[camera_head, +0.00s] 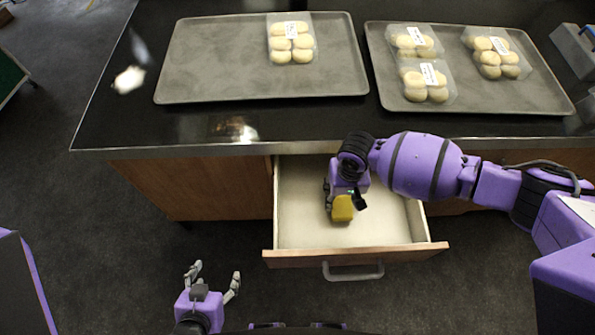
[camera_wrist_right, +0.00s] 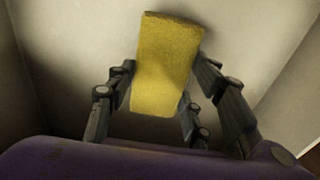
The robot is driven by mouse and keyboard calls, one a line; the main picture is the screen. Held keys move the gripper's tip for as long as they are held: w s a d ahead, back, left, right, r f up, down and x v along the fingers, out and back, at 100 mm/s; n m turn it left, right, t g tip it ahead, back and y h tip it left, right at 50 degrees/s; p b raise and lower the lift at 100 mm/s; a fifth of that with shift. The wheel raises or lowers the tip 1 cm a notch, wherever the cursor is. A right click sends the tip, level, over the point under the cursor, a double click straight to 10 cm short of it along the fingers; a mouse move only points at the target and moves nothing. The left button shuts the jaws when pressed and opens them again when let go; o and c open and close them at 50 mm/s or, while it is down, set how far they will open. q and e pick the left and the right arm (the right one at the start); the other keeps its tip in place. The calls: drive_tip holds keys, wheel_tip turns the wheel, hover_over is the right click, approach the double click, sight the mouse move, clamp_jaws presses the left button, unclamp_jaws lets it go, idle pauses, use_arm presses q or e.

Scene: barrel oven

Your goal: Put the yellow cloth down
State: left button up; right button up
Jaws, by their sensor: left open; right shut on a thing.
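The yellow cloth (camera_head: 342,208) looks like a small thick block. My right gripper (camera_head: 345,200) is shut on it, over the inside of the open drawer (camera_head: 390,225). In the right wrist view the cloth (camera_wrist_right: 165,65) sits between the fingers of my right gripper (camera_wrist_right: 168,95), with the pale drawer walls around it. I cannot tell whether the cloth touches the drawer floor. My left gripper (camera_head: 218,278) is open and empty, low in front of the counter and left of the drawer.
The drawer's front has a metal handle (camera_head: 353,272). Its pale floor (camera_head: 300,215) looks otherwise empty. Above it, the black counter (camera_head: 250,130) holds a left tray (camera_head: 215,65) with one pack of buns (camera_head: 291,42) and a right tray (camera_head: 480,98) with several packs.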

drive_tip(key=shift+s+f, duration=0.15)
drive_tip(key=shift+f, duration=0.9)
drive_tip(key=shift+f, duration=0.15)
drive_tip(key=o, duration=1.1)
